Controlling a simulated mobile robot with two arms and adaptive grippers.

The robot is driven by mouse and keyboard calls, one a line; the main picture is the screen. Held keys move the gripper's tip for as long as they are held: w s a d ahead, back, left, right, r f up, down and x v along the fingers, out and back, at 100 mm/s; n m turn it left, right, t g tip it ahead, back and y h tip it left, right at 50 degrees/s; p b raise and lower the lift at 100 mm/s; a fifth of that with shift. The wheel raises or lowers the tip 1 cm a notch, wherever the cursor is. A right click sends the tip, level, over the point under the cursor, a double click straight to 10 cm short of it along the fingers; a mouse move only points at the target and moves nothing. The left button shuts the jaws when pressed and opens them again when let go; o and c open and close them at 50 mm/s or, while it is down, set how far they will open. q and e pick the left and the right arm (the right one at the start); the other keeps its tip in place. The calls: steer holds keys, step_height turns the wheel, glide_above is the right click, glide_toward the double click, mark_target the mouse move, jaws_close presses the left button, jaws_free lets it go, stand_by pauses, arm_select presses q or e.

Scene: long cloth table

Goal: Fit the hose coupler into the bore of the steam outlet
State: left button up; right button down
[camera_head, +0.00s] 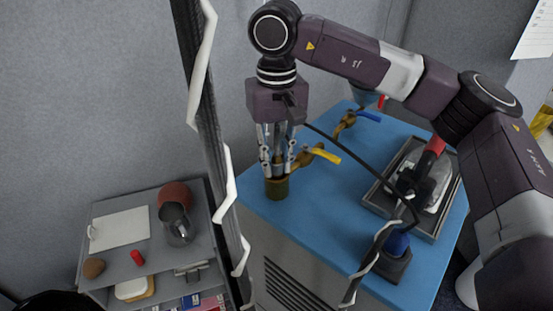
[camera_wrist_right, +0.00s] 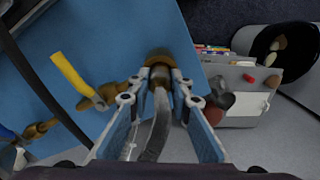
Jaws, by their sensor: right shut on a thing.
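My right gripper (camera_head: 277,165) points straight down over the left part of the blue top and is shut on the hose coupler (camera_wrist_right: 160,77). The coupler is mostly hidden between the fingers, and a grey hose (camera_wrist_right: 156,128) runs from it back toward the wrist camera. Right at the fingertips is the round, brass-coloured steam outlet (camera_head: 277,188), upright on the blue top; its rim (camera_wrist_right: 158,55) also shows in the wrist view. The coupler's end is at or just over its mouth. I cannot tell how far it is inside. My left gripper is not in view.
Brass valves with a yellow lever (camera_head: 322,155) and a blue lever (camera_head: 368,116) stand behind and right of the outlet. A metal tray (camera_head: 370,198) is at the right. A black cable (camera_head: 345,148) crosses the top. A grey shelf (camera_head: 150,262) stands at lower left.

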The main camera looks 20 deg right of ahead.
steer(key=shift+f, duration=0.25)
steer(key=c, duration=1.7)
jaws_free()
step_height(320, 180, up, 12)
steer(key=shift+r, duration=0.1)
